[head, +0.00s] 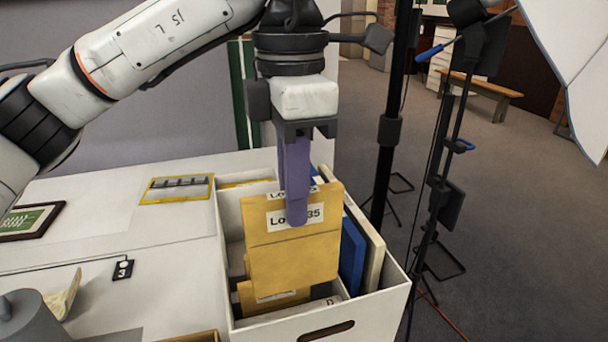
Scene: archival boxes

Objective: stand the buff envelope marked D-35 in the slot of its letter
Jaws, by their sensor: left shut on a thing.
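My left gripper (297,215) points down over the white archival box (380,317) and is shut on the top edge of a buff envelope (295,261). The envelope hangs upright, and its lower part is inside the box. Its white label reads "Lo", then "35"; a finger covers the middle. A card with the letter D (330,302) shows near the front of the box. The other slot letters are hidden. My right gripper is not in view.
A blue folder (352,255) and a cream board (366,232) stand along the box's right side. A yellow-edged frame (178,188) and a small black tag (122,268) lie on the white table (180,260). Black light stands (392,130) rise beyond the box's right.

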